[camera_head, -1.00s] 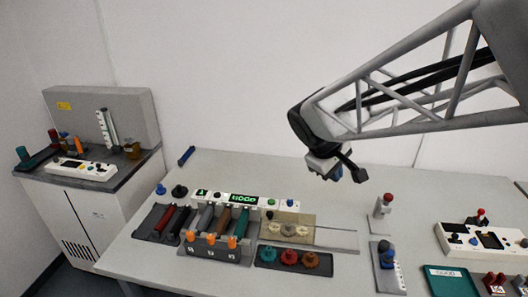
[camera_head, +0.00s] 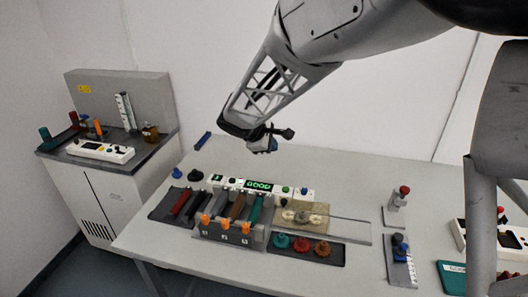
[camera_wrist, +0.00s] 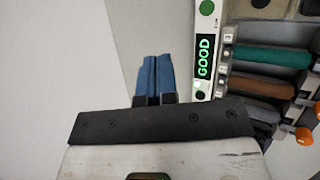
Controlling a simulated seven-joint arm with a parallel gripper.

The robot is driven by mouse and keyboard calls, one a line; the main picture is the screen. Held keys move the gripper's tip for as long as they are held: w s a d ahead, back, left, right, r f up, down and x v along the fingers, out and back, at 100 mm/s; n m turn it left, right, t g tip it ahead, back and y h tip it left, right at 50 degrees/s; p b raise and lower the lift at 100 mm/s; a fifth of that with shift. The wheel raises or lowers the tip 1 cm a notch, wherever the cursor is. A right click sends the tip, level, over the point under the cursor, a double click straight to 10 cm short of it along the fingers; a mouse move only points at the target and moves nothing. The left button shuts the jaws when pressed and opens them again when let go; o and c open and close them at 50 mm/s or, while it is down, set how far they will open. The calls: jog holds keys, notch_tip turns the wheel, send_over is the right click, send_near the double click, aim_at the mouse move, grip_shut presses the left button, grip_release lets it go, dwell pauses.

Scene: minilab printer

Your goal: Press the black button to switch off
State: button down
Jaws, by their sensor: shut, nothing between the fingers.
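The white control panel (camera_head: 272,187) stands at the back of the middle rack, with a lit green display (camera_head: 258,186). In the wrist view the display (camera_wrist: 205,57) reads GOOD. A small black button (camera_head: 232,180) sits left of the display on the panel; it also shows in the wrist view (camera_wrist: 200,95), below the display. A green button (camera_head: 285,189) is at the display's other side. My gripper (camera_head: 262,149) is above and behind the panel, apart from it. Its blue fingers (camera_wrist: 155,79) are together and empty.
A rack with several coloured cylinders and orange knobs (camera_head: 224,225) stands in front of the panel. A loose black knob (camera_head: 195,175) and a blue knob (camera_head: 178,172) are at its left. Red-topped post (camera_head: 397,200) stands right.

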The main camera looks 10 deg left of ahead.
aim_at(233, 181)
jog(key=w+a+f+n+t, duration=0.1)
jog(key=a+f+n, duration=0.1)
jog(key=a, duration=0.5)
jog(key=w+a+f+n+t, duration=0.1)
jog(key=a+f+n, duration=0.1)
jog(key=a+f, duration=0.2)
jog(key=a, duration=0.3)
jog(key=shift+w+a+n+y, duration=0.2)
jog(key=shift+a+n+y, duration=0.1)
jog(key=shift+f, duration=0.2)
jog(key=shift+f, duration=4.3)
jog(key=shift+f, duration=0.85)
jog(key=shift+r, duration=0.85)
jog(key=shift+r, duration=0.1)
